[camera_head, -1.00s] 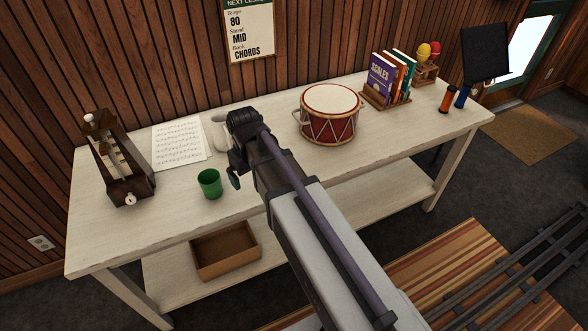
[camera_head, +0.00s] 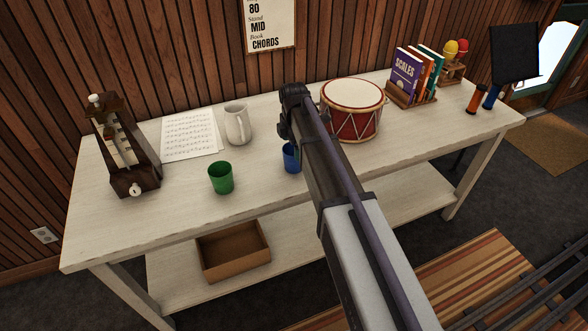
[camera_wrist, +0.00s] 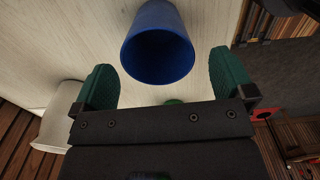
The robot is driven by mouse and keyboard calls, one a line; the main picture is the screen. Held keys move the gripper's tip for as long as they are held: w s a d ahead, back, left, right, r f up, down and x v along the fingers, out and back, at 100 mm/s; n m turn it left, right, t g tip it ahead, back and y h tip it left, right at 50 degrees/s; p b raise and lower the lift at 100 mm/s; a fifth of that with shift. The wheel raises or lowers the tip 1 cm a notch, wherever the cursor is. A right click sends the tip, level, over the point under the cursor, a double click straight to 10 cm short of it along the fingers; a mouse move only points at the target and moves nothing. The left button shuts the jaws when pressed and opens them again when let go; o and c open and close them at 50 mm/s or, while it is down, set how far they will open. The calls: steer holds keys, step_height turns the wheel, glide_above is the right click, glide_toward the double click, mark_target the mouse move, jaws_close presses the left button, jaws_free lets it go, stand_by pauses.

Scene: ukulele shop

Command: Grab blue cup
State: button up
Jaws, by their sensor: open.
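The blue cup (camera_head: 292,158) stands upright on the white table, partly hidden behind my arm in the head view. In the wrist view the blue cup (camera_wrist: 158,45) is at the top centre, its dark open mouth facing the camera. My gripper (camera_wrist: 166,80) shows there with two green fingers spread wide. The cup lies ahead of and between the lines of the fingers, and nothing is held. In the head view the fingers are hidden by the arm.
A green cup (camera_head: 221,178) stands left of the blue cup. Behind are a white pitcher (camera_head: 238,124) and sheet music (camera_head: 189,134). A red drum (camera_head: 351,112) stands right of my arm. A metronome (camera_head: 124,150) is at the table's left end.

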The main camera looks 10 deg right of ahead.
mark_target(292, 166)
step_height(292, 166, down, 6)
steer(key=b, duration=0.5)
steer(key=shift+w+r, duration=0.15)
steer(key=shift+r, duration=0.25)
steer(key=c, duration=0.9)
